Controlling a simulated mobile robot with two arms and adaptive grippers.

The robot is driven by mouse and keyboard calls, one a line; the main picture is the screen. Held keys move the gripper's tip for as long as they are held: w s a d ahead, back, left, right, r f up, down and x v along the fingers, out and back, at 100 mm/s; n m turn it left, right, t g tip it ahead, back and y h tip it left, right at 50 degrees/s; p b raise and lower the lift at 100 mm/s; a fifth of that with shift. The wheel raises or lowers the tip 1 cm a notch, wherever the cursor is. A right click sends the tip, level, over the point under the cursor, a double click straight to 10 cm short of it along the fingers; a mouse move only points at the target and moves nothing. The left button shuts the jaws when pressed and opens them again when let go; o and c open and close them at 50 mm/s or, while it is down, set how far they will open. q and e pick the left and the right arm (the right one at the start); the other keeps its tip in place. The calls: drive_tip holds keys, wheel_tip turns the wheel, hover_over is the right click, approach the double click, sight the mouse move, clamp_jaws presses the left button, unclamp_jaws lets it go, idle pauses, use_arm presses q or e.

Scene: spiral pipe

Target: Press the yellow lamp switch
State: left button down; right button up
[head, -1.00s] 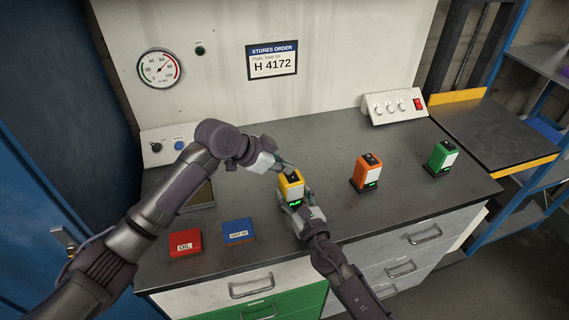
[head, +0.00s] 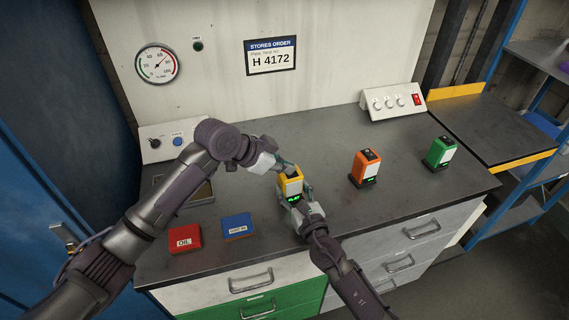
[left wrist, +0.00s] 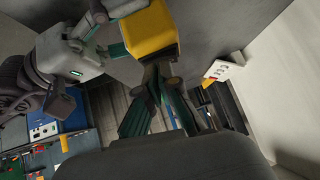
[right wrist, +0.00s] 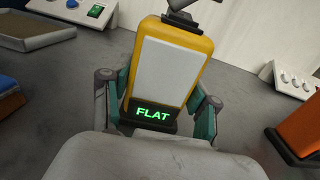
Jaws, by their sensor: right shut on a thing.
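The yellow lamp (head: 290,186) stands upright near the middle of the bench, its green display reading FLAT in the right wrist view (right wrist: 172,75). My right gripper (head: 299,204) is shut around its lower body, with one finger on each side. My left gripper (head: 284,167) is at the lamp's top, with its fingers together in the left wrist view (left wrist: 160,72). The yellow lamp also shows there (left wrist: 150,32). The switch on its top is hidden by the left fingertips, and I cannot tell whether it is pressed in.
An orange lamp (head: 364,168) and a green lamp (head: 439,153) stand to the right. A red OIL box (head: 184,238) and a blue box (head: 237,227) lie at the front left. A tray (head: 202,193) is behind them. A switch panel (head: 393,102) stands at the back right.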

use_arm(q)
drive_tip(key=shift+s, duration=0.1)
drive_tip(key=shift+r, duration=0.3)
wheel_tip(320, 180, up, 3)
drive_tip(key=shift+s+d+f, duration=0.1)
drive_tip(key=v, duration=1)
drive_tip(key=shift+r, duration=0.3)
drive_tip(key=shift+w+a+r, duration=0.1)
drive_tip(key=shift+w+a, duration=0.15)
drive_tip(key=shift+w, duration=0.45)
